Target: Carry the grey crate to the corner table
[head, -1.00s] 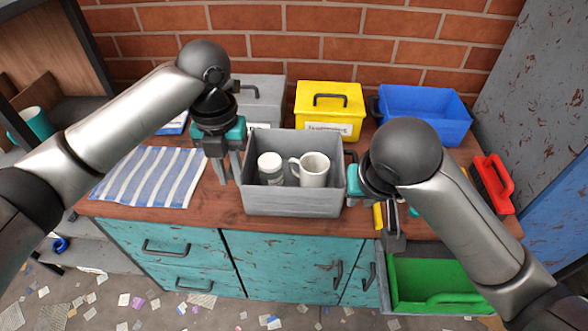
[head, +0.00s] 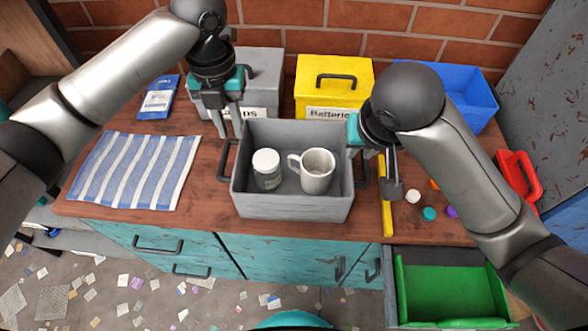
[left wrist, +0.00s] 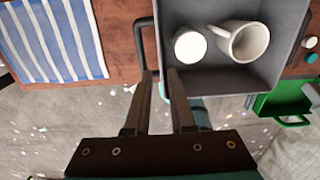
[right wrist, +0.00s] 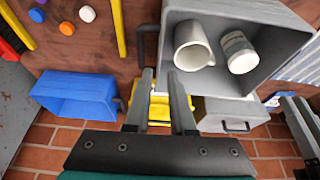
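The grey crate (head: 292,206) stands on the wooden counter, with a white-lidded jar (head: 267,170) and a white mug (head: 317,171) upright inside. Its dark left handle (head: 225,160) shows free of fingers in the head view. My left gripper (head: 231,130) is open at the crate's back left corner; in the left wrist view its parted fingertips (left wrist: 160,72) are near the handle's end. My right gripper (head: 390,185) is open beside the crate's right side; its parted fingertips (right wrist: 161,74) are near the right handle (right wrist: 147,42). I cannot make out a corner table.
A grey bin (head: 262,72), a yellow battery bin (head: 333,93) and a blue bin (head: 467,92) stand behind. A striped cloth (head: 135,170) lies left. A yellow bar (head: 386,215), small coloured caps and a red-handled item (head: 520,176) lie right. An open drawer holds a green bin (head: 450,290).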

